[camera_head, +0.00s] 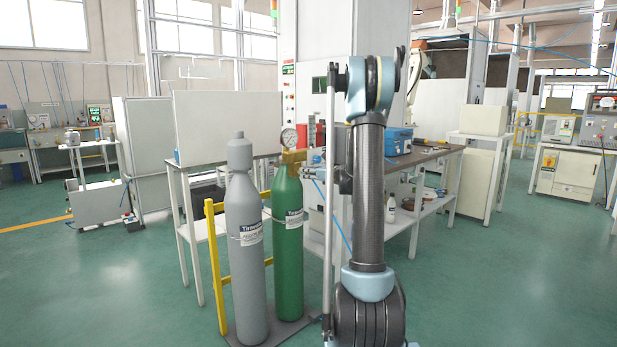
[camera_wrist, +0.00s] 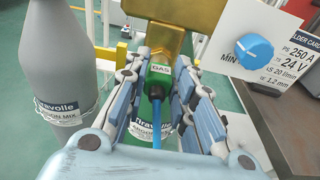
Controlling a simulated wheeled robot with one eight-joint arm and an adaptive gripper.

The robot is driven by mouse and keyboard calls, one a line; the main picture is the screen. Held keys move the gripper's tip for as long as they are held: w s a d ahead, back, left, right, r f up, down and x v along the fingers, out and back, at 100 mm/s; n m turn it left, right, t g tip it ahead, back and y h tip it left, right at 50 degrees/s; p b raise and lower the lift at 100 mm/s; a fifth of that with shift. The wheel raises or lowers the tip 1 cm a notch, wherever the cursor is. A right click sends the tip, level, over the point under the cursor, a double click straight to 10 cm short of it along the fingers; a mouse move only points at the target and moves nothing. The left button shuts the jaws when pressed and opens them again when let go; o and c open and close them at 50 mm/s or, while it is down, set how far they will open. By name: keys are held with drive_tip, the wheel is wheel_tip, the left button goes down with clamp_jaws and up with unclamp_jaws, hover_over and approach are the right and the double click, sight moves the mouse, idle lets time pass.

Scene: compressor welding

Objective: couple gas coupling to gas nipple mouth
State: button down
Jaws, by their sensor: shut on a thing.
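The gas coupling (camera_wrist: 158,78) is green with a white GAS label, and a blue hose (camera_wrist: 157,136) trails from it toward the camera. My gripper (camera_wrist: 168,66) is shut on it, one padded finger on each side. A brass valve body (camera_wrist: 158,33) stands right in front of the coupling in the wrist view. The gas nipple mouth is hidden behind the coupling, so I cannot tell whether they touch. In the head view the brass valve (camera_head: 293,157) tops the green cylinder (camera_head: 288,245), and my gripper (camera_head: 312,170) is close at its right.
A grey cylinder (camera_head: 247,250) stands left of the green one, beside a yellow rail (camera_head: 216,265). A pressure gauge (camera_head: 289,138) sits on the valve. A workbench (camera_head: 428,157) is behind my arm. In the wrist view a panel with a blue knob (camera_wrist: 254,52) is at upper right.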

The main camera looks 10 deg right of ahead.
drive_tip(key=shift+d, duration=0.1)
idle(0.3)
drive_tip(key=c, duration=1.3)
unclamp_jaws()
drive_tip(key=v, duration=1.1)
drive_tip(key=shift+s+d, duration=0.25)
drive_tip(key=shift+s, duration=0.05)
